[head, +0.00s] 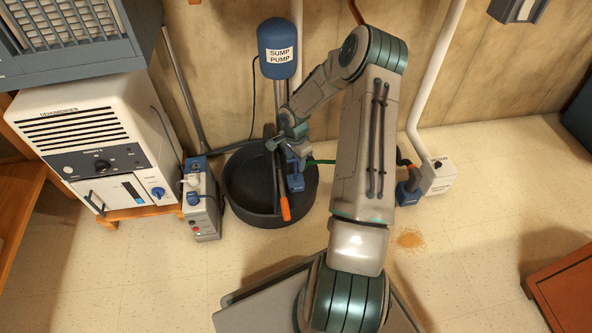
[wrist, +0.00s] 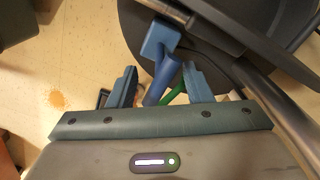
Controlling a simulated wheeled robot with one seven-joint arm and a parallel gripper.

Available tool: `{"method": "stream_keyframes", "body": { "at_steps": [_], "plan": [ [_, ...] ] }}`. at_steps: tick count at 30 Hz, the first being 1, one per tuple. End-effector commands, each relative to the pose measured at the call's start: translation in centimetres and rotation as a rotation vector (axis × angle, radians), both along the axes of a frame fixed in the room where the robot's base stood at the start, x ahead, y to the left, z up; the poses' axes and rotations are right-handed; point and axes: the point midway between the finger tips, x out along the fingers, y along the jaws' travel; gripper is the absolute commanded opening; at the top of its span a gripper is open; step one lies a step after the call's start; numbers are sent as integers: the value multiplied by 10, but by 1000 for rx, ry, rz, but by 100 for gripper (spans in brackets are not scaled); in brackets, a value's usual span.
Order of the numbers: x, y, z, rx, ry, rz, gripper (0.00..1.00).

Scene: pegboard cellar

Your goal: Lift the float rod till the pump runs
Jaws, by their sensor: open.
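A dark rod with an orange end (head: 285,212), which looks like the float rod, lies across the black sump basin (head: 242,203) in the head view. The blue pump motor (head: 277,40), labelled SUMP PUMP, stands above the basin. My gripper (head: 296,158) is over the basin, just right of the rod. In the wrist view my gripper (wrist: 161,82) is open, its fingers on either side of a blue fitting (wrist: 160,42); I cannot tell whether they touch it. The fitting also shows in the head view (head: 297,182). My arm hides part of the pump's surroundings.
A grey control box (head: 203,205) and a white dehumidifier (head: 85,130) stand left of the basin. A green hose leads right from the fitting. A white box (head: 438,176) with a blue piece (head: 408,192) sits right of my arm. Open floor lies farther right, with a brown stain (head: 410,239).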

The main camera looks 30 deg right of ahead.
Motion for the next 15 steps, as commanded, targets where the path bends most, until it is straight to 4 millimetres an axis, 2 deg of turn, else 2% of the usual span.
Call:
{"method": "stream_keyframes", "body": {
  "at_steps": [7,8,9,11,15],
  "plan": [
    [0,0,-1,-1,0,-1,45],
    [0,0,-1,-1,0,-1,43],
    [0,0,-1,-1,0,-1,32],
    [0,0,-1,-1,0,-1,15],
    [0,0,-1,-1,0,0,15]
  ]
}}
